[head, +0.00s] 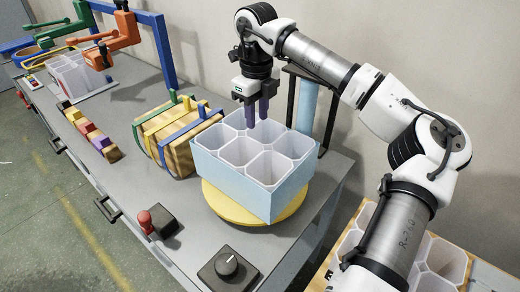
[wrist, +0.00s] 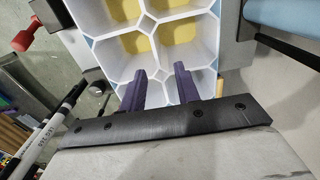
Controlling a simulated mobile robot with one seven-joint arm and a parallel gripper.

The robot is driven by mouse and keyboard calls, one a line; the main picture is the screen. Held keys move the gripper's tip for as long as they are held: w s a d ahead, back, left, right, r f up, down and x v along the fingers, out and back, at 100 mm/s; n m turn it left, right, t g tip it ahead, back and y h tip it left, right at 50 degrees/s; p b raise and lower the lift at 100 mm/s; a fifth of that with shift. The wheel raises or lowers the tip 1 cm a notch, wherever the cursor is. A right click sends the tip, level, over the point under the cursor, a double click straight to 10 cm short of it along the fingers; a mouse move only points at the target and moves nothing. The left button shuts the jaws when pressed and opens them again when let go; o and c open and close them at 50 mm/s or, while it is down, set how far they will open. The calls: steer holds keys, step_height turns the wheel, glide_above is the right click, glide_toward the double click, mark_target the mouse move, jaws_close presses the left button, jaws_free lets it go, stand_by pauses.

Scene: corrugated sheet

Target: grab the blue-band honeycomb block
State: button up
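The blue-band honeycomb block (head: 232,182) is a group of white hexagonal open cells with a light blue band around the outside. It sits on a round yellow disc (head: 258,216) on the grey bench. My gripper (head: 257,121) points down over the block's far-middle cells, its two purple fingers apart. In the wrist view the block (wrist: 147,22) fills the upper middle, with yellow showing through its cells. There the open fingers (wrist: 160,72) stand at the near cells with a gap between them. I cannot tell how deep the tips are or whether they touch a wall.
A strapped wooden block bundle (head: 178,135) stands left of the block. A red-knobbed box (head: 152,222) and a black dial box (head: 228,270) sit near the front edge. A blue cylinder (head: 306,105) stands behind right. Other white honeycomb cells (head: 445,258) are at lower right.

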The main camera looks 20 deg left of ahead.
mark_target(255, 155)
steer(key=f, duration=0.2)
steer(key=f+p, duration=0.1)
steer(key=f, duration=0.2)
steer(key=f+p, duration=0.1)
steer(key=f, duration=0.2)
steer(key=shift+s+f, duration=0.1)
steer(key=shift+s, duration=0.2)
steer(key=shift+a+f+p, duration=0.15)
steer(key=shift+f+p, duration=0.5)
steer(key=shift+f, duration=0.7)
steer(key=shift+a+f+p, duration=0.15)
steer(key=shift+f+p, duration=0.5)
steer(key=shift+f, duration=0.7)
steer(key=shift+c, duration=0.4)
jaws_close()
steer(key=shift+r, duration=0.15)
